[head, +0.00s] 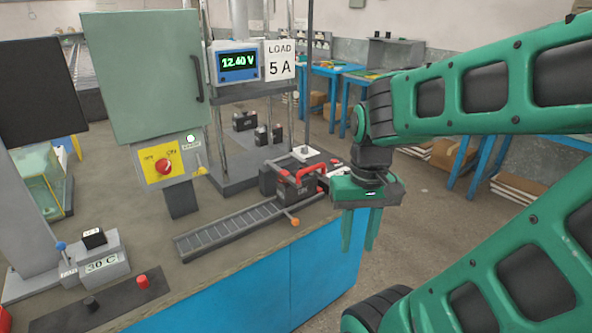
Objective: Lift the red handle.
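A red handle (313,171) arches over the top of a dark battery (302,192), which sits at the far right end of a roller track on the bench. My gripper (358,246) is to the right of the battery, in front of the bench's right edge in the picture. Its two green fingers point down with a gap between them. The gripper is open and empty, apart from the handle. The far side of the battery is partly hidden.
The roller track (225,228) runs left from the battery, with an orange-knobbed lever (294,221) beside it. A cabinet (145,75), a switch box (165,164) and a 12.60 V display (238,63) stand behind. Floor is open right of the bench.

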